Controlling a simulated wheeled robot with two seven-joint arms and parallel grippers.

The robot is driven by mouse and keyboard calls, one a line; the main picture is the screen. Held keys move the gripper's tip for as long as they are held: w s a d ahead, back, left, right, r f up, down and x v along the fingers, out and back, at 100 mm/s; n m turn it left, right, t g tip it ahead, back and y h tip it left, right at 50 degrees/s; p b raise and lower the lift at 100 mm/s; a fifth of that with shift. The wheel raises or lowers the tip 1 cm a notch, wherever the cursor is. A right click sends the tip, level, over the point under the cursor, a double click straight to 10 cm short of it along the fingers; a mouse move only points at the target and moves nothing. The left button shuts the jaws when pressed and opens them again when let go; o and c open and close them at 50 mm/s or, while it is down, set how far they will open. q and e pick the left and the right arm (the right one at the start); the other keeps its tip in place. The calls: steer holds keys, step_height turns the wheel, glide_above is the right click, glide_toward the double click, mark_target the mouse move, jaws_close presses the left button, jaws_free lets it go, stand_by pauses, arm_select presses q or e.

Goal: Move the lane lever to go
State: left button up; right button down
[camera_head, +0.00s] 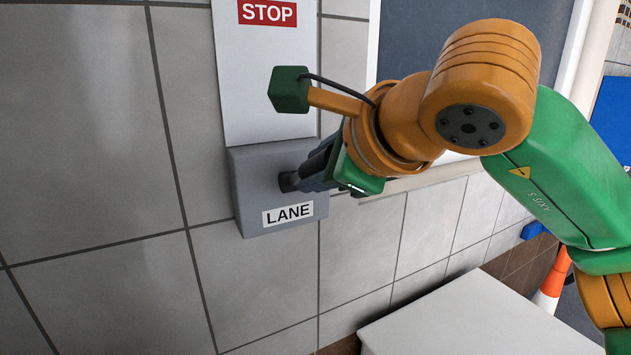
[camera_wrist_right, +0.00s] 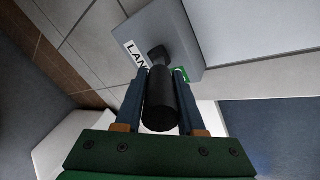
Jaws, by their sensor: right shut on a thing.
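The lane lever is a black cylindrical handle (camera_wrist_right: 161,105) on a grey wall box (camera_head: 262,165) with a white LANE label (camera_head: 288,214). In the head view only the lever's dark root (camera_head: 289,182) shows; the rest is hidden by my right gripper (camera_head: 316,172). In the right wrist view my right gripper (camera_wrist_right: 160,92) has one finger on each side of the black handle and is shut on it. A small green label (camera_wrist_right: 181,75) shows partly beside the lever on the box, mostly hidden. My left gripper is not in view.
A red STOP sign (camera_head: 267,12) is on the white panel (camera_head: 262,80) above the box. A tiled wall (camera_head: 90,130) lies behind. A white surface (camera_head: 470,325) stands below right, with an orange and white post (camera_head: 551,285) beyond it. A dark framed pane (camera_head: 415,40) is at the upper right.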

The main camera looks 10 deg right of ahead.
steer(key=shift+f, duration=0.15)
steer(key=c, duration=0.5)
jaws_free()
steer(key=v, duration=0.7)
steer(key=shift+s+b, duration=0.1)
steer(key=shift+b, duration=0.2)
